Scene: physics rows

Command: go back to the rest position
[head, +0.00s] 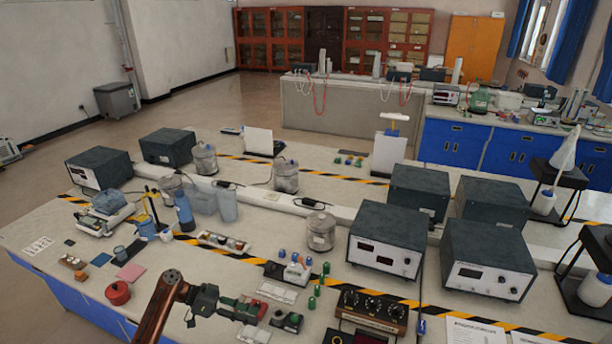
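My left arm comes in at the bottom, left of centre, with an orange-brown link. My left gripper (220,304) is dark and points to the right, low over the front of the near bench (215,262). A small green and red object (247,310) shows right at its tip; I cannot tell whether the gripper touches it. The fingers are too small and dark to tell open from shut. My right gripper is not in view.
A black dial box (371,308) and small green-topped pieces stand to the right. Grey metal cans (321,232) and dark instrument boxes (387,240) stand farther back.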

